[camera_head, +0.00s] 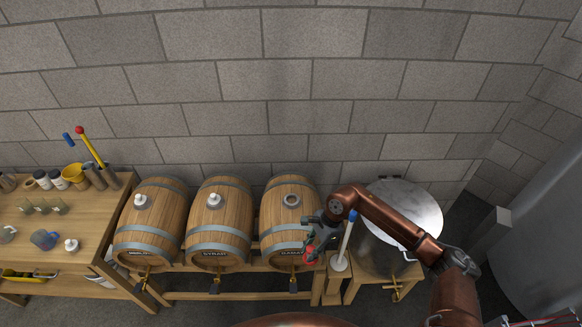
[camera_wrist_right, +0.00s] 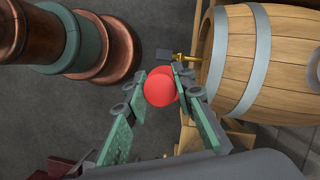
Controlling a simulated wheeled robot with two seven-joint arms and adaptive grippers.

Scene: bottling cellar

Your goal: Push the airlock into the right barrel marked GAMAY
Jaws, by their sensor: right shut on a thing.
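The right barrel (camera_head: 285,225) lies on the rack, with its dark name plate partly covered by my right gripper. A white airlock (camera_head: 71,245) stands on the workbench at the left. My right gripper (camera_head: 311,252) is in front of the right barrel's right side, shut on a red round thing (camera_wrist_right: 160,87). The wrist view shows it between the green finger pads, beside a barrel (camera_wrist_right: 285,55). I cannot tell what the rest of the red thing looks like. My left gripper is not in view.
The left barrel (camera_head: 150,220) and middle barrel (camera_head: 217,230) carry white airlocks on top. A stand with a blue-handled tool (camera_head: 347,236) and a lidded metal pot (camera_head: 410,205) are right of the barrels. The workbench (camera_head: 100,222) holds jars and cups.

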